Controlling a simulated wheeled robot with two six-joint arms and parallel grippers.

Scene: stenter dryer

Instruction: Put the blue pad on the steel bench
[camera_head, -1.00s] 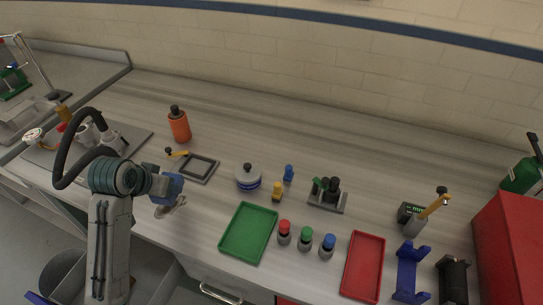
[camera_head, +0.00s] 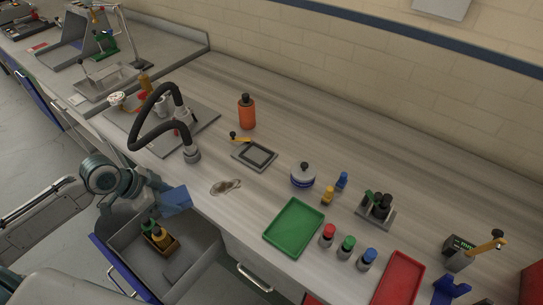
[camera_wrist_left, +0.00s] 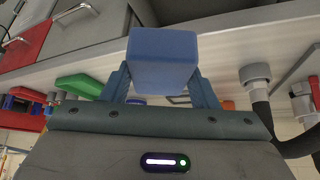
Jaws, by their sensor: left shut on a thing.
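The blue pad (camera_head: 177,199) is a small blue block in the jaws of my left gripper (camera_head: 163,203), in front of the worktop's near edge in the head view. In the left wrist view the pad (camera_wrist_left: 162,60) fills the space between the two fingers of my left gripper (camera_wrist_left: 163,88), which is shut on it. What looks like the steel bench (camera_head: 170,43) is the grey top at the upper left, beyond the wooden-look worktop and apart from the pad. My right gripper is not in view.
A brownish spill (camera_head: 226,187) lies on the worktop (camera_head: 300,130) near the pad. A black hose (camera_head: 137,125) arches over a grey plate. An open drawer (camera_head: 200,245) holds bottles in a box below the gripper. A green tray (camera_head: 294,228) and several bottles stand to the right.

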